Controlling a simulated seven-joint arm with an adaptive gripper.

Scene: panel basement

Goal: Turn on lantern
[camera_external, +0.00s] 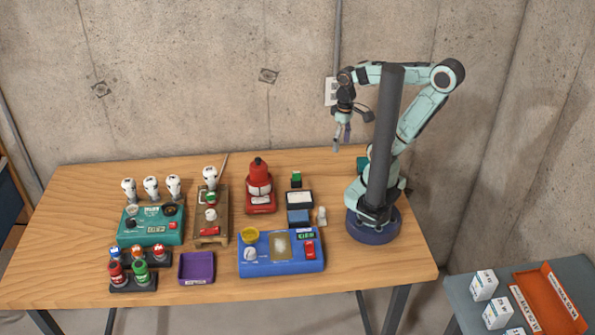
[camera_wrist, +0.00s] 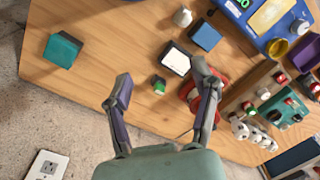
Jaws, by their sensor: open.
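The lantern (camera_external: 259,187) looks to be the red, upright object with a pale middle band and a red base. It stands near the middle back of the wooden table. In the wrist view, red parts of it (camera_wrist: 190,94) show behind my right-hand finger, which hides much of it. My gripper (camera_external: 342,142) is open and empty, high above the table's back edge, to the right of the lantern and apart from it. Both fingers are spread in the wrist view (camera_wrist: 163,78). I cannot make out a switch on the lantern.
A small green-topped block (camera_external: 296,179), a white-topped box (camera_external: 299,199) and a blue box (camera_external: 298,217) stand right of the lantern. A wooden stand (camera_external: 222,225) is to its left. A blue panel (camera_external: 262,265) lies in front. The concrete wall (camera_external: 200,80) is close behind.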

